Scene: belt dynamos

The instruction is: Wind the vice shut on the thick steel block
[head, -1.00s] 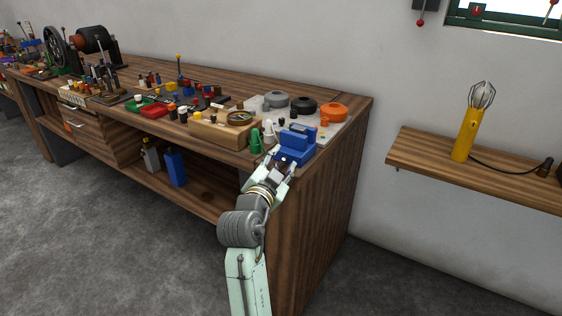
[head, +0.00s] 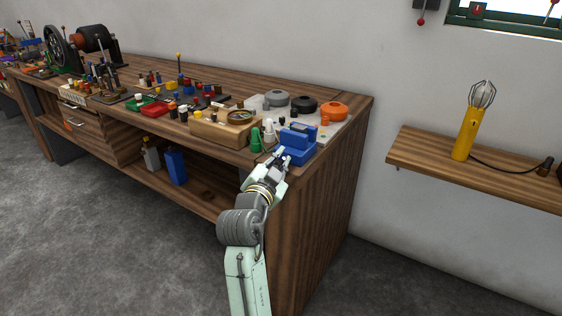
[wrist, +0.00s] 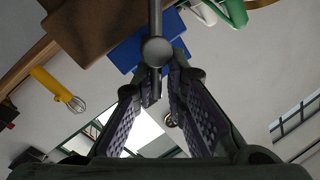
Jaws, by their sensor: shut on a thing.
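The blue vice (head: 296,146) stands on the right front corner of the workbench. It also shows in the wrist view (wrist: 125,52), partly behind the vice's grey screw and handle bar (wrist: 156,52). A small grey piece (head: 299,127) shows at the top between the jaws; it looks like the steel block, but I cannot tell how tightly it sits. My gripper (head: 277,161) is at the front of the vice. In the wrist view my gripper (wrist: 161,78) has its fingers on either side of the handle bar, shut on it.
Left of the vice stand green (head: 256,140) and white cones and a wooden block with a round brass-rimmed dial (head: 240,117). Behind are grey, black and orange round pieces (head: 333,112). A wall shelf with a yellow lamp (head: 466,135) is at right. Floor before the bench is clear.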

